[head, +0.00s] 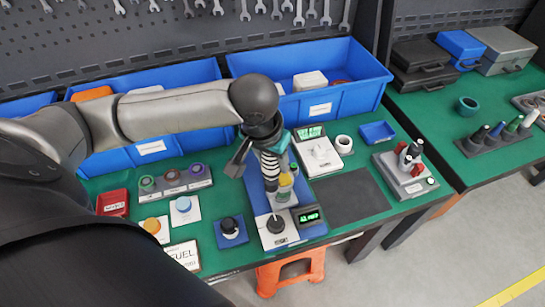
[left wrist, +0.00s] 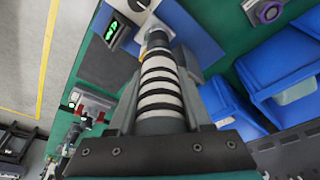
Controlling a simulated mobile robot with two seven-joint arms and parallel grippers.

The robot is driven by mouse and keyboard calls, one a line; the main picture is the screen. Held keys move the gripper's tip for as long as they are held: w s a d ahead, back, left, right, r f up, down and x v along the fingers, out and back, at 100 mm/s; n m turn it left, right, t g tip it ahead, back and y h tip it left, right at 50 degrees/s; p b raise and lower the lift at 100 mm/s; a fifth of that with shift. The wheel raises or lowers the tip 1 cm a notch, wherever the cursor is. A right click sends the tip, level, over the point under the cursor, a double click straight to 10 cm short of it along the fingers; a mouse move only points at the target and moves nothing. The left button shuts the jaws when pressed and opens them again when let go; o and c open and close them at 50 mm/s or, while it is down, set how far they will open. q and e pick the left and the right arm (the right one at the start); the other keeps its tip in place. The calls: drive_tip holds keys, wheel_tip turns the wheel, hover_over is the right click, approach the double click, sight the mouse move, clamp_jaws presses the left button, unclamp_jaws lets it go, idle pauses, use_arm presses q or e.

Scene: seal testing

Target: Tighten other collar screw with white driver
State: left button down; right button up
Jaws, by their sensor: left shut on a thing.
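My left gripper (head: 262,146) is shut on a driver (head: 269,166) with black and white bands on its handle. The driver points down at the blue and white test station (head: 271,239) on the green bench. In the left wrist view the banded handle (left wrist: 161,90) runs between the fingers of my left gripper (left wrist: 160,120). A yellow part (head: 285,180) shows just beside the driver's lower end. The driver's tip and the collar screw are hidden, so I cannot tell whether they touch. My right gripper is not in view.
The station carries a black knob (head: 277,223) and a lit green display (head: 308,216). A white scale (head: 323,158) stands behind, with a white ring (head: 343,142) near it. A tool stand (head: 405,177) is at right. A dark mat (head: 349,196) is clear. Blue bins (head: 318,105) line the back.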

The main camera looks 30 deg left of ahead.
use_arm(q)
drive_tip(key=p, duration=0.3)
drive_tip(key=shift+f, duration=0.25)
idle(3.6)
drive_tip(key=shift+r, duration=0.1)
idle(0.3)
wheel_tip(320, 180, up, 5)
drive_tip(key=p, duration=0.6)
drive_tip(key=shift+p, duration=0.4)
